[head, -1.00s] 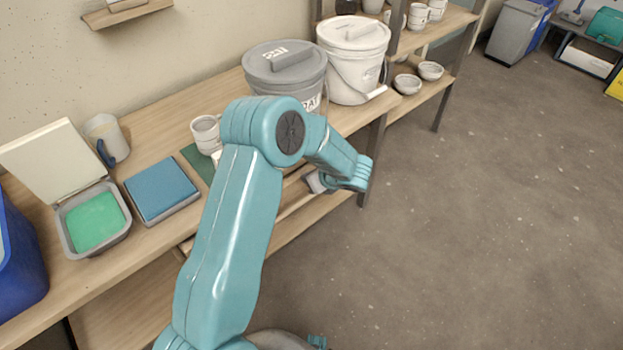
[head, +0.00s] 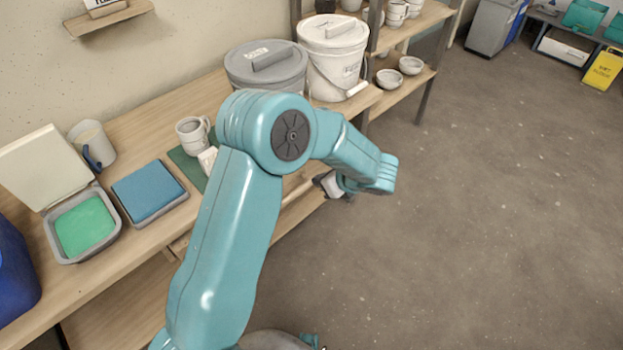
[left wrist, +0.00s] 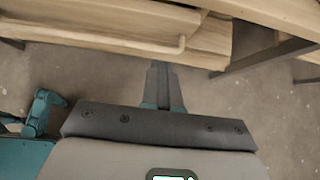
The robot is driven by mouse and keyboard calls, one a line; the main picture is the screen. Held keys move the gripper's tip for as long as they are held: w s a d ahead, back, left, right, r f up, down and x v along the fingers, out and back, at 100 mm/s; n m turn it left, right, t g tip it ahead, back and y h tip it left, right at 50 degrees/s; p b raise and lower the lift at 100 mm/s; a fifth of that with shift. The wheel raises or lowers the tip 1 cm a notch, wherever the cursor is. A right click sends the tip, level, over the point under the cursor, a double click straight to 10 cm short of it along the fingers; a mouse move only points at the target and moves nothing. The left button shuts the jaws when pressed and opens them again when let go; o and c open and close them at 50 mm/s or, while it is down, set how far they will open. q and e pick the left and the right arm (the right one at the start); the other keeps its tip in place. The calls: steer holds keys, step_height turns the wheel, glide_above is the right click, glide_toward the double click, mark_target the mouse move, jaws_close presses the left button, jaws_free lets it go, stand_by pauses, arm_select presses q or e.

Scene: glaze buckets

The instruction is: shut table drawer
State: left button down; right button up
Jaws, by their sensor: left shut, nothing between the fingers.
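The table drawer (left wrist: 90,38) has a light wood front with a long bar handle; it shows at the top of the left wrist view, under the table top. In the head view my arm hides most of it, so I cannot tell exactly how far it stands out. My left gripper (left wrist: 163,70) is shut and empty. Its fingertips point toward the drawer front near the right end of the handle; I cannot tell whether they touch it. In the head view only the grey gripper body shows beside the table's front. My right gripper is not in view.
On the table (head: 135,220) are a lidded grey bucket (head: 266,66), a white bucket (head: 333,55), a mug (head: 192,137), a blue sponge pad (head: 148,190) and an open box with green filling (head: 84,226). The floor to the right is clear.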

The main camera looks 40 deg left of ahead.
arm_select(q)
steer(key=d+r, duration=0.1)
steer(key=n+b, duration=1.1)
steer(key=n, duration=0.7)
glide_above(290, 196)
step_height(290, 196, down, 8)
steer(key=shift+r, duration=0.2)
steer(key=shift+a, duration=0.45)
